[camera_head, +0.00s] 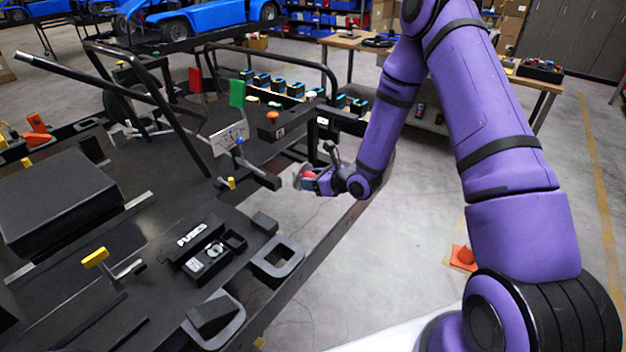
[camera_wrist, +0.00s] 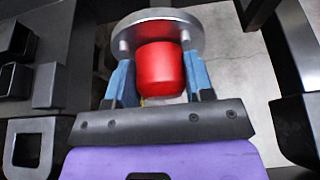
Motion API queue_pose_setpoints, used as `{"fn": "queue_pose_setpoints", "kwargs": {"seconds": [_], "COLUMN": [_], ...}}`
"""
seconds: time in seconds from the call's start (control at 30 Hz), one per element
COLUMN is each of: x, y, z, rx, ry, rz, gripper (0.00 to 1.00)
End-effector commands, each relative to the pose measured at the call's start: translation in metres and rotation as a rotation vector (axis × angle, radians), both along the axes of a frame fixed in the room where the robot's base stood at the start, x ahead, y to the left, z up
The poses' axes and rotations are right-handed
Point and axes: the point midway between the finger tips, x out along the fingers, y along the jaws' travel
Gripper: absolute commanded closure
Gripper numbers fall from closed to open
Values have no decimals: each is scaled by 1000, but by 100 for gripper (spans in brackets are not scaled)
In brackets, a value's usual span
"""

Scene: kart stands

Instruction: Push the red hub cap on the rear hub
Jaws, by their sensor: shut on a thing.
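My gripper (camera_head: 312,180) is beside the black kart frame, right of the middle, at the end of my purple arm. In the wrist view its blue fingers (camera_wrist: 160,82) are shut on the sides of the red hub cap (camera_wrist: 160,70). The cap faces a round silver hub (camera_wrist: 160,16) with short studs and a shiny face that mirrors the red. In the head view the cap (camera_head: 308,174) is small and partly hidden by the fingers, with the hub (camera_head: 298,174) just left of it. I cannot tell whether cap and hub touch.
The dark kart frame (camera_head: 330,208) runs along the left of my arm. A black fuse box (camera_head: 208,250) and a yellow lever (camera_head: 95,257) are on it.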

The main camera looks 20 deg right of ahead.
Motion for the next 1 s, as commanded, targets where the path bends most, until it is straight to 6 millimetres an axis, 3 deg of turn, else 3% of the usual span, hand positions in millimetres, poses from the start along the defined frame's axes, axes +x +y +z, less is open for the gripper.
{"fn": "queue_pose_setpoints", "kwargs": {"seconds": [1.0], "x": [-11], "y": [-8], "z": [-1], "rx": [0], "ry": [1], "rz": [-1], "gripper": [80]}}
